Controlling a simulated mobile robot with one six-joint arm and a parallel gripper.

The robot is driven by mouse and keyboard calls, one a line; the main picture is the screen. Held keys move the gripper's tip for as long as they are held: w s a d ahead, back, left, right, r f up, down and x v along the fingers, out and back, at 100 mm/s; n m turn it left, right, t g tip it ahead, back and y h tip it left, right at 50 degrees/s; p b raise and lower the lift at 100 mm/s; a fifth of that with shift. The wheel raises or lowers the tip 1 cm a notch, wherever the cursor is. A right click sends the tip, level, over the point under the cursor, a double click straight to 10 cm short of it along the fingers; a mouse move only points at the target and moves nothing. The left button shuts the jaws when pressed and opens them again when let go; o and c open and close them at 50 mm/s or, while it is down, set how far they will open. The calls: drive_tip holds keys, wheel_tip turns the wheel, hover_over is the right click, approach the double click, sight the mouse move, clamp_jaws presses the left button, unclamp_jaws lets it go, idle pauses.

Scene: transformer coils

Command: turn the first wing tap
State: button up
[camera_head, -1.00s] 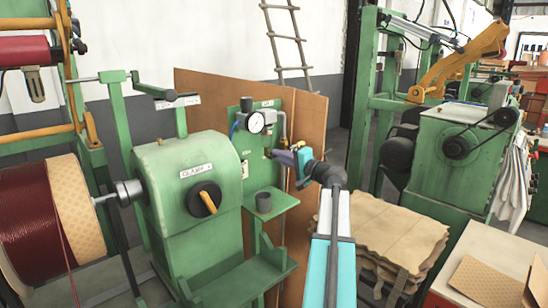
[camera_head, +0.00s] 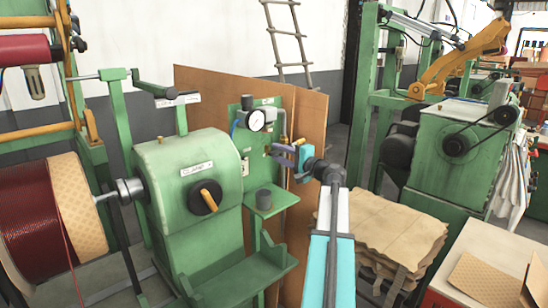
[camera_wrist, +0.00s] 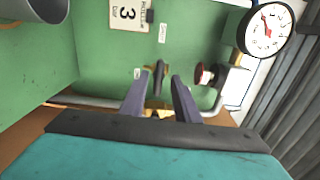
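The wing tap (camera_wrist: 158,78) is a small dark handle on the green panel (camera_wrist: 92,62), with a brass part (camera_wrist: 160,113) nearer the camera in the wrist view. My gripper (camera_wrist: 161,76) has its two purple fingers apart, one on each side of the tap. I see gaps between the fingers and the handle; I cannot tell how deep the tips reach. In the head view my gripper (camera_head: 274,154) is at the right side of the green panel (camera_head: 246,132), below the pressure gauge (camera_head: 256,120). The tap is too small to make out there.
A red knob (camera_wrist: 201,75) on a fitting sits close right of my fingers, with the gauge (camera_wrist: 268,30) beyond. A grey cup (camera_head: 263,200) stands on the green shelf (camera_head: 283,200). A brown board (camera_head: 310,125) stands behind.

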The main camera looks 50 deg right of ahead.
drive_tip(key=shift+s+f, duration=0.1)
drive_tip(key=shift+f, duration=0.05)
drive_tip(key=s+a+b, duration=0.1)
drive_tip(key=s+b, duration=0.1)
drive_tip(key=s, duration=1.1)
drive_tip(key=shift+s, duration=0.35)
idle(0.4)
